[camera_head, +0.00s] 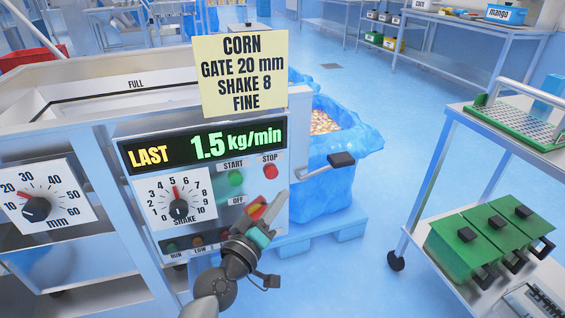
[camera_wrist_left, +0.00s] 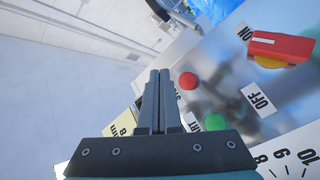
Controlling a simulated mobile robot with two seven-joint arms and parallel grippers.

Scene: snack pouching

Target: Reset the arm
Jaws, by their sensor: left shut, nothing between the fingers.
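My left gripper (camera_head: 279,200) is in front of the lower right of the machine's control panel, shut and empty. Its closed fingers also show in the left wrist view (camera_wrist_left: 158,74), apart from the red STOP button (camera_wrist_left: 188,80) and the green START button (camera_wrist_left: 215,121). The red and yellow ON/OFF switch (camera_head: 257,209) is partly behind the gripper in the head view; the wrist view shows it clear of the fingers (camera_wrist_left: 283,46). My right gripper is not in view.
The SHAKE dial (camera_head: 178,208) points near 5 and the mm dial (camera_head: 37,208) near 20. The display (camera_head: 205,145) reads LAST 1.5 kg/min. A black-ended lever (camera_head: 342,160) juts right. A blue-lined bin (camera_head: 350,140) stands behind; a cart with green boxes (camera_head: 465,250) is at right.

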